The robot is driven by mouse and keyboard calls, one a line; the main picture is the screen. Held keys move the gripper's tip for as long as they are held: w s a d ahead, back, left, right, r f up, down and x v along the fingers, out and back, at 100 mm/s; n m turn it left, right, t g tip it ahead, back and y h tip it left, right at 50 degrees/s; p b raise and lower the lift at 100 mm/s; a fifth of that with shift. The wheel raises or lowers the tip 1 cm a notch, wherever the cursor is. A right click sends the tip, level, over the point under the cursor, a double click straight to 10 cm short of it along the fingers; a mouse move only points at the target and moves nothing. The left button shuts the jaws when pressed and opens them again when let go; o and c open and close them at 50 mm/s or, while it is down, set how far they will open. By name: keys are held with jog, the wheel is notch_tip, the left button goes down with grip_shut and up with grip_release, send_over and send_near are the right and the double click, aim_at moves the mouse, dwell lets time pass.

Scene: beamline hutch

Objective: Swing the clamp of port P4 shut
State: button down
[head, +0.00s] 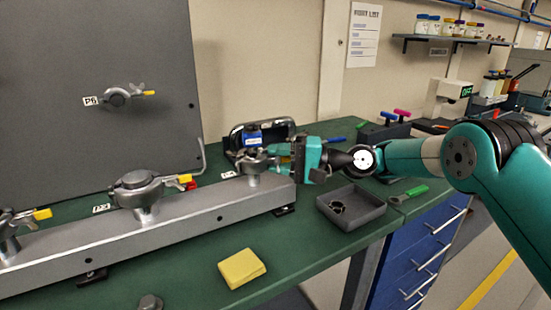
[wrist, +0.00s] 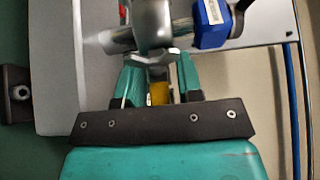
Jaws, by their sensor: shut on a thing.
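The port at the right end of the grey rail carries a metal clamp (head: 257,161); the small label beside it is too small to read surely. My gripper (head: 286,154) is at the right side of this clamp. In the wrist view my gripper (wrist: 158,76) is shut on the clamp's yellow-tipped handle (wrist: 158,94), which shows between the two teal fingers. The metal clamp body (wrist: 152,28) is just beyond the fingertips. How far the clamp is swung is mostly hidden in the head view.
The rail (head: 180,220) bears another large clamp (head: 137,188) in the middle and one at the left. A grey bin (head: 370,208) and a yellow block (head: 241,268) lie in front on the green bench.

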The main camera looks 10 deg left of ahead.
jog(key=c, duration=1.1)
grip_release()
